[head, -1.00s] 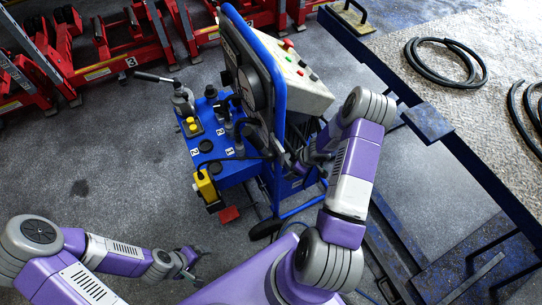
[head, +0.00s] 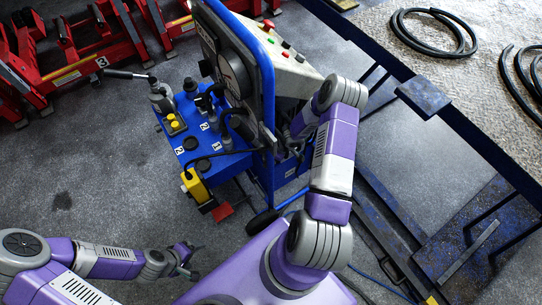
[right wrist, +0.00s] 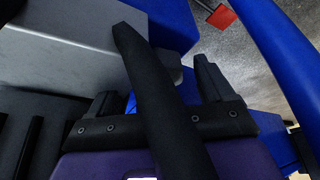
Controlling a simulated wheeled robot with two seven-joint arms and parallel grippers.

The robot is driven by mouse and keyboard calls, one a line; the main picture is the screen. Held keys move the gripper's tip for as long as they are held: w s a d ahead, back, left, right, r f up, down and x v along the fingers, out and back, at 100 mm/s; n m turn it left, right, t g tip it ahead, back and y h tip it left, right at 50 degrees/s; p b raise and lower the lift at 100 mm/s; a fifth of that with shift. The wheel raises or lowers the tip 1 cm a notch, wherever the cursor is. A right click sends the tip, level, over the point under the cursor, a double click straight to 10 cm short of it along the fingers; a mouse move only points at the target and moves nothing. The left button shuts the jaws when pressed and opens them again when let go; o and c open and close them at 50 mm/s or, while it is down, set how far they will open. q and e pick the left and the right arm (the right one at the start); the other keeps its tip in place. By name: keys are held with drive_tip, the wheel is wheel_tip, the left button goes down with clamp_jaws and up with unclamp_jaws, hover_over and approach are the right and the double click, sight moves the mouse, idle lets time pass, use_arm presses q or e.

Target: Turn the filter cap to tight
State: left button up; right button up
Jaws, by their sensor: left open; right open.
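The blue trolley unit (head: 226,166) stands in the middle of the head view, with valves and fittings on its top. A low round black cap (head: 190,143) sits on that top near a "2" label; I cannot tell whether it is the filter cap. My left gripper (head: 193,262) is open and empty over the floor, below and left of the unit. My right gripper is mostly hidden behind the blue frame in the head view. In the right wrist view, its fingers (right wrist: 152,95) are apart, and a black bar or hose crosses in front of them.
A blue tubular frame (head: 268,95) carries a grey panel with buttons (head: 290,57). A yellow box (head: 195,186) hangs on the unit's front. Red jacks (head: 75,60) line the back left. A blue-edged platform with black hoses (head: 435,32) is at right.

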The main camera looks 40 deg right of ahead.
drive_tip(key=c, duration=1)
drive_tip(key=shift+c, duration=0.2)
drive_tip(key=shift+s+m, duration=0.1)
drive_tip(key=shift+m, duration=0.8)
drive_tip(key=shift+a+m+t+h, duration=0.2)
drive_tip(key=shift+m+h, duration=0.5)
drive_tip(key=shift+m, duration=0.75)
drive_tip(key=shift+a+m+t+h, duration=0.15)
drive_tip(key=shift+m+h, duration=0.55)
drive_tip(key=shift+m, duration=0.75)
